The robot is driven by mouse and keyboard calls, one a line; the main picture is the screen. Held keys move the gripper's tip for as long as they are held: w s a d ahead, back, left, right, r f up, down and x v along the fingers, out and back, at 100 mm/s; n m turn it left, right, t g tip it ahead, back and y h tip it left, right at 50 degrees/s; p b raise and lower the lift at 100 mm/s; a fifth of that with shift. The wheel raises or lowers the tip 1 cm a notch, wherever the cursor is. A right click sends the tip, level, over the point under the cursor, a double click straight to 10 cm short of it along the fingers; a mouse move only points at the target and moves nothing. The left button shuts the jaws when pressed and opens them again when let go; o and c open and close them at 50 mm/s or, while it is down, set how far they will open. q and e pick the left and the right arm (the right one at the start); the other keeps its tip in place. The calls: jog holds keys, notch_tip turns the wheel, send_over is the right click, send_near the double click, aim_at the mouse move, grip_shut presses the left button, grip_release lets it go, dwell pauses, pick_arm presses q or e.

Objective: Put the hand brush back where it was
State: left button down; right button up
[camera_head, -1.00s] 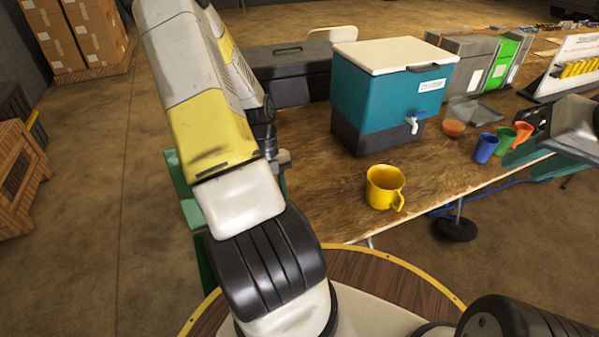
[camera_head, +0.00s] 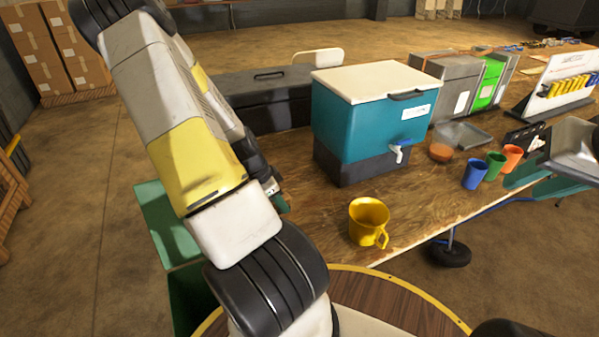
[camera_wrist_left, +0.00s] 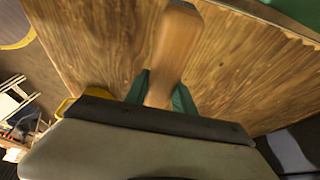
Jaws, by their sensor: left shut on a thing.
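The hand brush shows in the left wrist view as a pale wooden handle (camera_wrist_left: 176,45). My left gripper (camera_wrist_left: 161,95) is shut on it, with a green finger on each side of the handle. The handle points away from the wrist, over the wooden table top. The bristles are not visible. In the head view my own left arm covers most of the gripper and the brush, near the left end of the table (camera_head: 300,215). I cannot tell whether the brush touches the table.
A yellow mug (camera_head: 369,222) stands near the table's front edge. A teal cooler (camera_head: 350,125) stands behind it. Blue (camera_head: 475,174), green (camera_head: 494,166) and orange (camera_head: 512,157) cups stand farther right. A dark chest (camera_head: 262,88) is behind. A green box (camera_head: 165,230) is at the left end.

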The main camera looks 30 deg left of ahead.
pick_arm(q)
jog(key=w+a, duration=0.2)
jog(key=w, duration=0.1)
jog(key=w+a, duration=0.2)
jog(key=w, duration=0.2)
jog(key=w+a+f, duration=0.1)
jog(key=w+a, duration=0.1)
jog(key=w, duration=0.1)
jog(key=shift+w+a+f, duration=0.1)
jog(key=shift+w+a, duration=0.15)
jog(key=shift+a, duration=0.05)
jog(key=shift+f, duration=1.75)
jog(key=shift+f, duration=0.1)
jog(key=c, duration=1.1)
grip_release()
jog(key=shift+o, duration=0.2)
